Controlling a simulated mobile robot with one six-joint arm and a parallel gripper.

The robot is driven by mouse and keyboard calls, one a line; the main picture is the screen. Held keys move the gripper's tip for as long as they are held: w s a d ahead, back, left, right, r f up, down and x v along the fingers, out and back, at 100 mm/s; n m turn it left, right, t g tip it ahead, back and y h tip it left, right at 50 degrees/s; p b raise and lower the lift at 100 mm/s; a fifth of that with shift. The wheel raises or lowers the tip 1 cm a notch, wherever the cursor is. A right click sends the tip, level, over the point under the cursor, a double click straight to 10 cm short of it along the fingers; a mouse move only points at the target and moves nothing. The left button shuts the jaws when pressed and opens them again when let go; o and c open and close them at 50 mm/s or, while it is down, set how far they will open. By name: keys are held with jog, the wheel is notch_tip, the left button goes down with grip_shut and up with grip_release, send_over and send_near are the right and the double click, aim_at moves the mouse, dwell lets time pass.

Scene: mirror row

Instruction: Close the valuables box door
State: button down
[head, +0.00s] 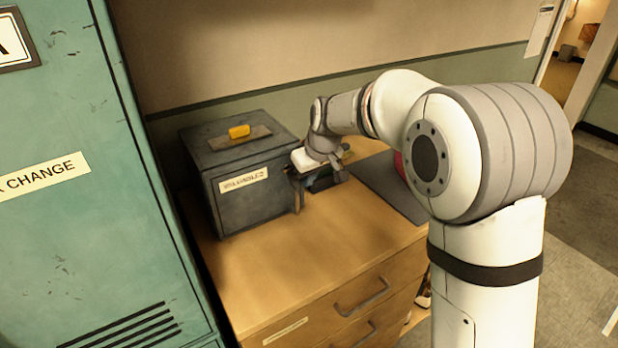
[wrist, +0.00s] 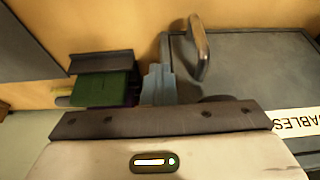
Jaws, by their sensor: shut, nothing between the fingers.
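The valuables box is a dark grey metal box (head: 251,195) on the wooden cabinet, left of my gripper (head: 312,178) in the head view. Its front, with a pale label (head: 243,180), faces the camera. The wrist view shows the grey labelled front (wrist: 258,72) at right, with an upright handle (wrist: 198,48) near its edge. My shut, empty fingers (wrist: 158,84) show left of the handle, close to it. I cannot tell whether they touch it. Whether the door stands slightly open is unclear, as the gripper covers the box's right edge.
A yellow object (head: 239,132) lies on top of the box. A green block-like item (wrist: 100,92) sits left of my fingers. A dark mat (head: 385,187) lies right of the gripper. A teal locker (head: 90,220) stands at left. The cabinet's front top (head: 290,270) is clear.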

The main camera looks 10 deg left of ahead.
jog(key=s+d+r+b, duration=0.1)
jog(key=s+d+r, duration=0.45)
jog(key=r, duration=0.35)
jog(key=s+d+f+m+h+p, duration=0.1)
jog(key=s+d+f+m, duration=0.2)
jog(key=s+d, duration=0.8)
jog(key=s+d+f+m+h+p, duration=0.2)
jog(key=s+d+m, duration=0.3)
jog(key=s+d, duration=0.6)
jog(key=shift+s+f+m+g, duration=0.3)
jog(key=shift+s+f+m, duration=0.15)
jog(key=shift+s, duration=0.5)
jog(key=c, duration=2.1)
grip_release()
